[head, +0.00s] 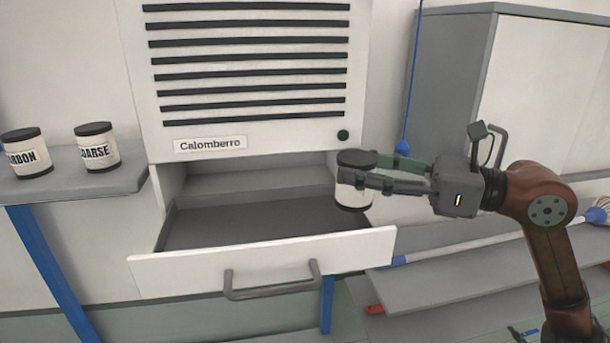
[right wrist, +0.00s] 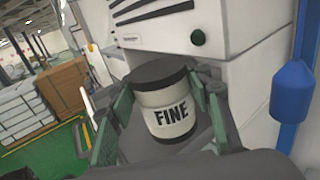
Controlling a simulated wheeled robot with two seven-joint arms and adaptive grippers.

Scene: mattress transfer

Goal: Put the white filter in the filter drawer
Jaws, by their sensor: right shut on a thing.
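The white filter (head: 352,194) is a white canister with a dark lid, held upright above the right side of the open filter drawer (head: 262,262). In the right wrist view the filter (right wrist: 168,112) shows the label "FINE". My right gripper (head: 362,172) comes in from the right and is shut on the filter, with one finger on each side. The drawer is pulled out of the Calomberro unit and its visible grey floor is empty. My left gripper is not in view.
Two other labelled canisters, "CARBON" (head: 26,153) and "COARSE" (head: 97,147), stand on a grey shelf (head: 75,176) at left. The louvred panel (head: 250,70) rises above the drawer. A grey cabinet (head: 455,75) and a blue cord (head: 411,75) are at right.

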